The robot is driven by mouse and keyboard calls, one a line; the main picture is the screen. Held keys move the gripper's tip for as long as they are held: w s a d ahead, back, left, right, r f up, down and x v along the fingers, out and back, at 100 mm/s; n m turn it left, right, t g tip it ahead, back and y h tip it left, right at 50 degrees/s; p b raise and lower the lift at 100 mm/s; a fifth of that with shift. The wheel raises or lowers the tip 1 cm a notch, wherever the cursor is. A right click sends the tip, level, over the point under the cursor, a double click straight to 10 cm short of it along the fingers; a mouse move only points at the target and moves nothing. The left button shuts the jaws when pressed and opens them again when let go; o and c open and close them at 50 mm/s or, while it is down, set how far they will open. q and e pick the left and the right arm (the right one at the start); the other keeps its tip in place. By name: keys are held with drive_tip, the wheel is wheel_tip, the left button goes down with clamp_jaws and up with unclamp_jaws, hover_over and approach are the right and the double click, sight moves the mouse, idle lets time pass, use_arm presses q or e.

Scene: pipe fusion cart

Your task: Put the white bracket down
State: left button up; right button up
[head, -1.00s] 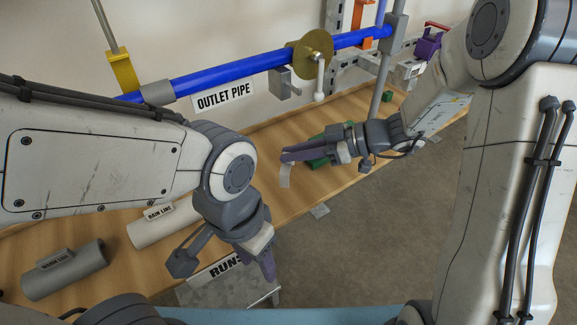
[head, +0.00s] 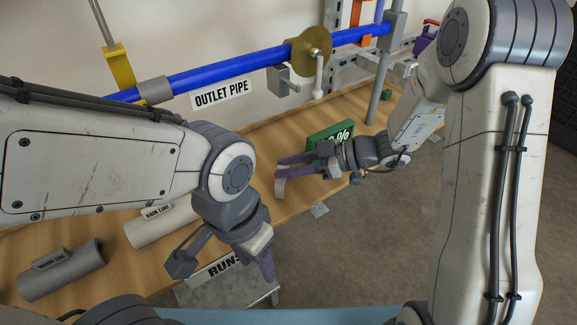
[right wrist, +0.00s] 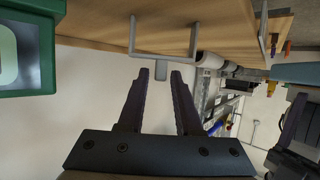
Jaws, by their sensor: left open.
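The white bracket (head: 280,188) is at the fingertips of my right gripper (head: 279,166), over the front part of the wooden bench in the head view. In the right wrist view the bracket (right wrist: 163,55) is a thin pale U shape with a short tab. The tab lies between or just beyond the tips of my right gripper (right wrist: 160,73), with a gap on both sides. The fingers are apart. I cannot tell whether the bracket touches the bench. My left gripper (head: 226,270) is open and empty, in front of the bench edge.
A green sign (head: 331,134) stands on the bench (head: 262,140) behind my right gripper; its edge shows in the right wrist view (right wrist: 47,60). A blue pipe (head: 225,72) runs above the bench.

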idle(0.3)
drive_tip(key=shift+r+p, duration=0.2)
drive_tip(key=shift+p, duration=0.1)
drive_tip(key=v, duration=1.1)
drive_tip(key=s+a+m+g+h, duration=0.1)
drive_tip(key=s+a+m+h, duration=0.1)
drive_tip(key=s+h, duration=0.2)
drive_tip(key=s+a+f+m+h, duration=0.1)
drive_tip(key=s+a+m+h, duration=0.1)
drive_tip(key=s, duration=0.8)
drive_tip(key=s+a+m+g+h, duration=0.1)
drive_tip(key=s+a+m+h, duration=0.1)
drive_tip(key=s+m+h, duration=0.2)
drive_tip(key=s+h, duration=0.2)
drive_tip(key=s, duration=0.1)
drive_tip(key=shift+s+f+g, duration=0.2)
drive_tip(key=shift+s+g, duration=0.1)
drive_tip(key=shift+s, duration=0.05)
drive_tip(key=shift+m, duration=0.3)
